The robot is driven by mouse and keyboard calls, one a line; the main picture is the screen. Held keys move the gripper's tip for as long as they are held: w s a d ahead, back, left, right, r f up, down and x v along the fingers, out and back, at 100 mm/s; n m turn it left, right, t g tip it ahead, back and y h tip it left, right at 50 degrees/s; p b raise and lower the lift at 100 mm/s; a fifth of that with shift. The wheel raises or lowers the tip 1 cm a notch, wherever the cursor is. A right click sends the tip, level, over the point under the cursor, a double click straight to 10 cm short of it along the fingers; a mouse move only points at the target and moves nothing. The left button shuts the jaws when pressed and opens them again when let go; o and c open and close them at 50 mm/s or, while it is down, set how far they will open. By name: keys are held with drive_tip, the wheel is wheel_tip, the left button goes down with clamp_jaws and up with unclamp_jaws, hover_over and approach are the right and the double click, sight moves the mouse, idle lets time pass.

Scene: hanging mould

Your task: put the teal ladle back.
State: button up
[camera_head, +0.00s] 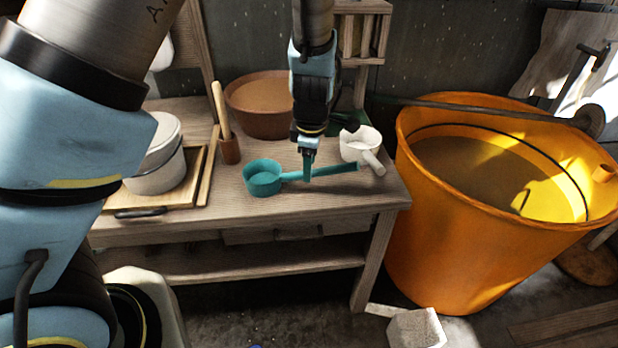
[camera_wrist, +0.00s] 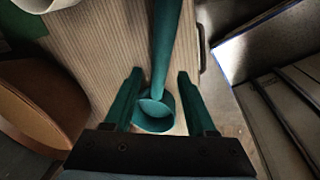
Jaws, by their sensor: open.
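The teal ladle (camera_head: 264,181) lies on the wooden bench top, its cup to the left and its handle pointing right. My gripper (camera_head: 308,174) is above the ladle's handle, pointing down, with teal fingers. In the wrist view my gripper (camera_wrist: 159,76) is open, one finger on each side of the ladle (camera_wrist: 163,55). The handle runs up between the fingertips and the cup shows lower, nearer the gripper body. I cannot tell whether the fingers touch the handle.
A white ladle (camera_head: 360,145) lies just right of the handle. Behind are a brown bowl (camera_head: 262,108) and a small wooden pot (camera_head: 229,150) with a stick. A white bucket (camera_head: 158,165) stands left on a tray. A large orange tub (camera_head: 440,230) stands right of the bench.

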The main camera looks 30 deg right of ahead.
drive_tip(key=d+v, duration=0.1)
drive_tip(key=v, duration=0.5)
drive_tip(key=w+a+r+m, duration=0.15)
drive_tip(key=w+a, duration=0.25)
drive_tip(key=a, duration=0.5)
drive_tip(key=w+a+r+m, duration=0.1)
drive_tip(key=w+a+m, duration=0.25)
drive_tip(key=a, duration=0.55)
drive_tip(key=s+a+r+m, duration=0.1)
drive_tip(key=a+r+m, duration=0.1)
drive_tip(key=a, duration=0.8)
drive_tip(key=s+a+r+m, duration=0.1)
drive_tip(key=a+m, duration=0.2)
drive_tip(key=a, duration=0.7)
drive_tip(key=shift+a+r+m+g+y, duration=0.25)
drive_tip(key=shift+r+m+g+y, duration=0.05)
drive_tip(key=shift+r+m+y, duration=0.1)
